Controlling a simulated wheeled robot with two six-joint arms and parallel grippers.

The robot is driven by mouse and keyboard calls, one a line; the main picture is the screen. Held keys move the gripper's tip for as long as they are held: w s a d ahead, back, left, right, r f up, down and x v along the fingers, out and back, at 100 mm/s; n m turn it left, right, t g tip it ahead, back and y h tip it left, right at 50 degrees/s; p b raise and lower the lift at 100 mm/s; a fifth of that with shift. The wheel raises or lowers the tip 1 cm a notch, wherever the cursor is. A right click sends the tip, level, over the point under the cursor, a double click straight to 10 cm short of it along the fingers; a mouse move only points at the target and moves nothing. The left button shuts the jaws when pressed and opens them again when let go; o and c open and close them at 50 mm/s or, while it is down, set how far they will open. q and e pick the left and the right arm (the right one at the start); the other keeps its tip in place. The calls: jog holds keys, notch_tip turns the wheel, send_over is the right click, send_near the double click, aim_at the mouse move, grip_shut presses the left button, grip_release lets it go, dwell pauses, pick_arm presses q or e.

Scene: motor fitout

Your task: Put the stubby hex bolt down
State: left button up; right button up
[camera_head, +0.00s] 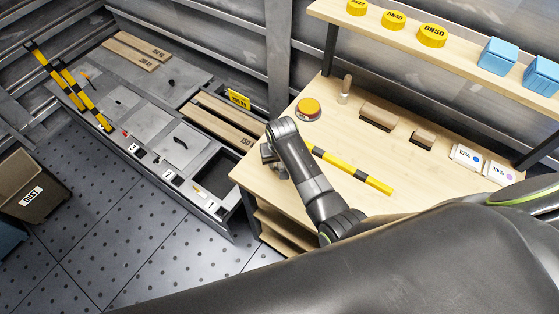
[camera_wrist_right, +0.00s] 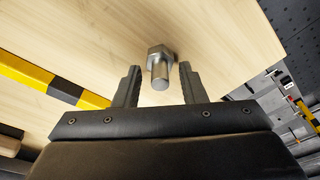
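The stubby hex bolt (camera_wrist_right: 159,62) is a short grey metal bolt in the right wrist view. Its hex head is against the pale wooden tabletop (camera_wrist_right: 225,30), and its shank points toward the camera. My right gripper (camera_wrist_right: 159,69) is open, with one finger on each side of the bolt and a visible gap on both sides. In the head view my right gripper (camera_head: 268,155) is low over the left end of the workbench (camera_head: 340,195), and the bolt is hidden there. My left gripper is not in view.
A black-and-yellow strip (camera_head: 350,167) lies right of my right gripper. A round orange-topped item (camera_head: 307,109), a small upright cylinder (camera_head: 345,88) and brown blocks (camera_head: 380,115) stand farther back. The bench's left edge is close.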

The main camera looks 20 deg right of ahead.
notch_tip(320, 180, up, 12)
jog(key=s, duration=0.1)
jog(key=shift+s+r, duration=0.15)
jog(key=shift+s, duration=0.25)
jog(key=shift+s+a, duration=0.1)
dwell(0.6)
